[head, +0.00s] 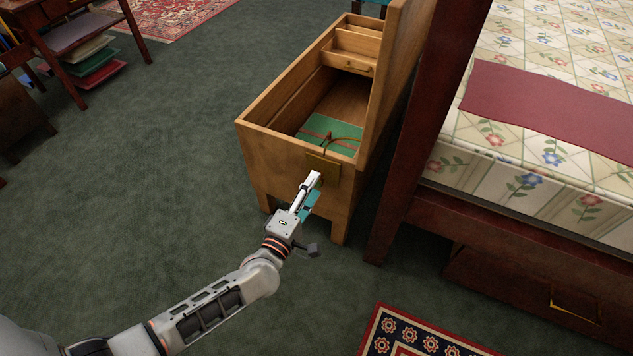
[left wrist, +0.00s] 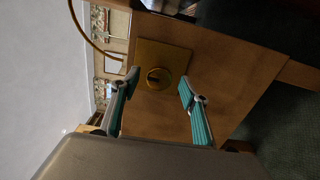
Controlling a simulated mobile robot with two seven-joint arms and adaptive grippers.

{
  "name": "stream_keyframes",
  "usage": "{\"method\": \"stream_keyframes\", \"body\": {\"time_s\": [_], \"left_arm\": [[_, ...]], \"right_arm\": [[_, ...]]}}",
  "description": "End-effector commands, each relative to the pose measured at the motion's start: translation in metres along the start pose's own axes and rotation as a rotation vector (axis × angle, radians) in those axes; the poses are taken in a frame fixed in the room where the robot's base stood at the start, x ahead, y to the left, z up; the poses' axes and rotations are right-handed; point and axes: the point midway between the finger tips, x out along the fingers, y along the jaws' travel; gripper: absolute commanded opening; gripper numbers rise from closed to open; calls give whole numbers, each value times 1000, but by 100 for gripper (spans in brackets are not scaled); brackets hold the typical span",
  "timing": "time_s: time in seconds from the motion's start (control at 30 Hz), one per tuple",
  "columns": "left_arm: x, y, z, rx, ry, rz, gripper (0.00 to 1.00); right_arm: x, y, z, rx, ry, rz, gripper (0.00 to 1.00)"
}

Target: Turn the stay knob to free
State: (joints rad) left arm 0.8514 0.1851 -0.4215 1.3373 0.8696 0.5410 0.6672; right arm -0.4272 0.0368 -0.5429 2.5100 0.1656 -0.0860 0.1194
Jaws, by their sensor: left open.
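The stay knob (left wrist: 158,78) is a round brass knob with a dark mark across its middle. It sits on a square brass plate (left wrist: 178,60) on the end of the wooden chest; the plate also shows in the head view (head: 330,163). A thin curved brass stay (head: 343,138) rises by the plate. My left gripper (head: 314,178) is at the chest end, in front of the plate. In the left wrist view its teal-padded fingers (left wrist: 158,84) are apart, with the knob seen between their tips. I cannot tell whether either finger touches it. My right gripper is not in view.
The chest (head: 262,152) stands with its lid (head: 392,75) raised, a green item (head: 335,128) inside. A bed with a floral cover (head: 535,110) stands close on the right. A patterned rug (head: 410,338) lies at the bottom.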

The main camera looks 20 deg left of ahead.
Motion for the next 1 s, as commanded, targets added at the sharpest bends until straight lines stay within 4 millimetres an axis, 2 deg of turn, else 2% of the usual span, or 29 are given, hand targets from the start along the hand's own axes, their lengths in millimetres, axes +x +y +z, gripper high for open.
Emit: {"method": "stream_keyframes", "body": {"time_s": [0.03, 0.2, 0.4, 0.6, 1.0], "left_arm": [[-13, -2, 0, 0, 0, -4, 45], [-48, -1, 0, 1, 0, -3, 45], [-78, -1, 0, 1, 0, -2, 45], [-90, 0, 0, 1, -1, -1, 45], [-90, 0, 0, 1, -1, -1, 45]], "right_arm": [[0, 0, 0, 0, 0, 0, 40], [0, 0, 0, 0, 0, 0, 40], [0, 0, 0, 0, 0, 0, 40], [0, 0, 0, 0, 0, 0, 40], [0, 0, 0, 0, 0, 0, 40]]}}
